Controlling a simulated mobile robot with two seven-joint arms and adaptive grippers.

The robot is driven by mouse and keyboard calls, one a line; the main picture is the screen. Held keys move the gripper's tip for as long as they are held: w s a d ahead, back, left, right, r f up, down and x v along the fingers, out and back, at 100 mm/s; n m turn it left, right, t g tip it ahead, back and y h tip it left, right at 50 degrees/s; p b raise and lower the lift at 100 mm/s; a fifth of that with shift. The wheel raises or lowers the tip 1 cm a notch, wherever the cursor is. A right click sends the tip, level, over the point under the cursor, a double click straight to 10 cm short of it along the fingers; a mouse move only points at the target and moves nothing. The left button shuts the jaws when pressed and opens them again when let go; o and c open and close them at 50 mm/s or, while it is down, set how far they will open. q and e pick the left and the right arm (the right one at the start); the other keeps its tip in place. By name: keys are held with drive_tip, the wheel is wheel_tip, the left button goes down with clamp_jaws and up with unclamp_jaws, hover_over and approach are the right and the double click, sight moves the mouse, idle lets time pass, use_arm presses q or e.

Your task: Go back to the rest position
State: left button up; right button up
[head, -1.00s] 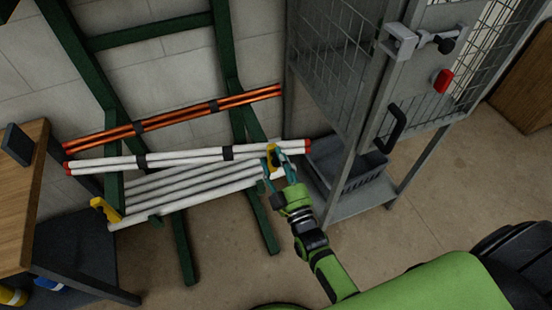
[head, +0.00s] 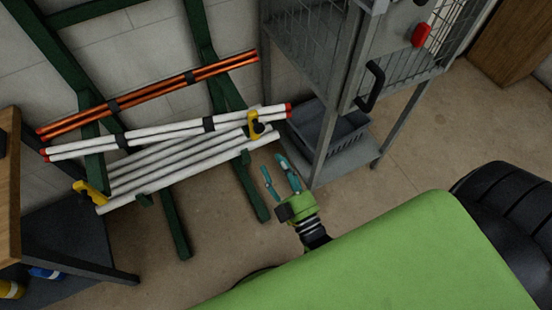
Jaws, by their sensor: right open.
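My right gripper (head: 280,178) is open and empty in the head view, its teal fingers spread. It is over bare floor, below and right of the yellow clip at the right end of the white radiator, apart from it. The yellow clip (head: 255,126) sits at the radiator's right end. The radiator of white tubes (head: 180,165) rests on the dark green rack. My left gripper is not in view.
A second yellow clip (head: 90,192) is at the radiator's left end. White tubes with red ends (head: 170,135) and orange tubes (head: 150,95) lie above on the green rack (head: 255,190). A grey mesh cabinet (head: 320,150) holding a grey crate (head: 345,130) stands close right of my gripper. A wooden-topped bench (head: 10,200) is at left.

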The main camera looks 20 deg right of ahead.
drive_tip(key=s+a+f+g+y, duration=0.1)
drive_tip(key=s+f+g, duration=0.35)
drive_tip(key=f, duration=0.85)
drive_tip(key=s+f+g, duration=0.3)
drive_tip(key=f+g, duration=0.2)
drive_tip(key=f, duration=0.7)
drive_tip(key=s+d+f+m+g+h, duration=0.1)
drive_tip(key=s+d+f+g, duration=0.2)
drive_tip(key=s, duration=0.8)
drive_tip(key=s+d+f+m+g, duration=0.1)
drive_tip(key=s+d+f+g, duration=0.3)
drive_tip(key=s+f+g, duration=0.3)
drive_tip(key=s+f, duration=0.4)
drive_tip(key=f, duration=0.1)
drive_tip(key=shift+m+h, duration=0.3)
drive_tip(key=shift+h, duration=0.1)
drive_tip(key=shift+d, duration=0.1)
